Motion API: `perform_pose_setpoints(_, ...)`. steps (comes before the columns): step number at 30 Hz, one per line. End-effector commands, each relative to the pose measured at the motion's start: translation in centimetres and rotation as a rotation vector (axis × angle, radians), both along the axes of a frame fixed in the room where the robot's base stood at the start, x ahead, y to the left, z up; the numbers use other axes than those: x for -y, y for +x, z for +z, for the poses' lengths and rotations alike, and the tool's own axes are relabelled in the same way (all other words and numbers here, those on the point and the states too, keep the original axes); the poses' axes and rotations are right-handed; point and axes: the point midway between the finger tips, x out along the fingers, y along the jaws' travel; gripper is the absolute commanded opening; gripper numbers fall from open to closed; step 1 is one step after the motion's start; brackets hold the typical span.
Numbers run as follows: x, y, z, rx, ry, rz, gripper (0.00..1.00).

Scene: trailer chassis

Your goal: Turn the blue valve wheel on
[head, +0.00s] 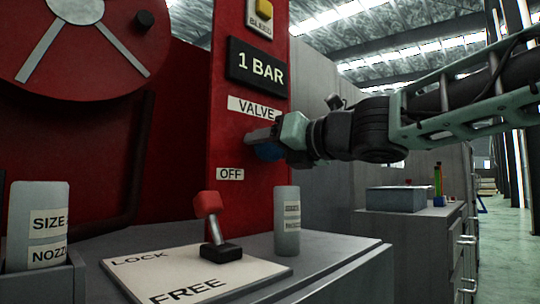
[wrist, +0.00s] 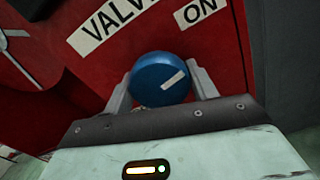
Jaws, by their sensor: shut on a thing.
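The blue valve wheel (wrist: 150,80) is round, with a white mark (wrist: 172,80) on its face. In the wrist view the mark points up and right, toward the side of the ON label (wrist: 200,10) but not straight at it. My gripper (wrist: 161,86) is shut on the wheel, one finger on each side. In the head view my gripper (head: 262,138) reaches the red panel from the right and hides most of the blue wheel (head: 268,152). The VALVE label (head: 255,108) is above it and the OFF label (head: 230,174) at its lower left.
Below the panel, a red-knobbed lever (head: 208,205) stands on a LOCK/FREE plate (head: 180,270). A grey cylinder (head: 287,220) stands beside it, and another (head: 38,225) sits at the left. A large red reel (head: 85,50) is at upper left. Grey cabinets (head: 420,240) stand at right.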

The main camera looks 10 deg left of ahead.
Motion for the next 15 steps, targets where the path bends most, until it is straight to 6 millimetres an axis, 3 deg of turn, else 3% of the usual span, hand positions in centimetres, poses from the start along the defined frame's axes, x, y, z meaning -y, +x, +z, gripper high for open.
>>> perform_pose_setpoints(15,-0.06,0.04,-0.25,0.117,-0.073,0.001,0.34)
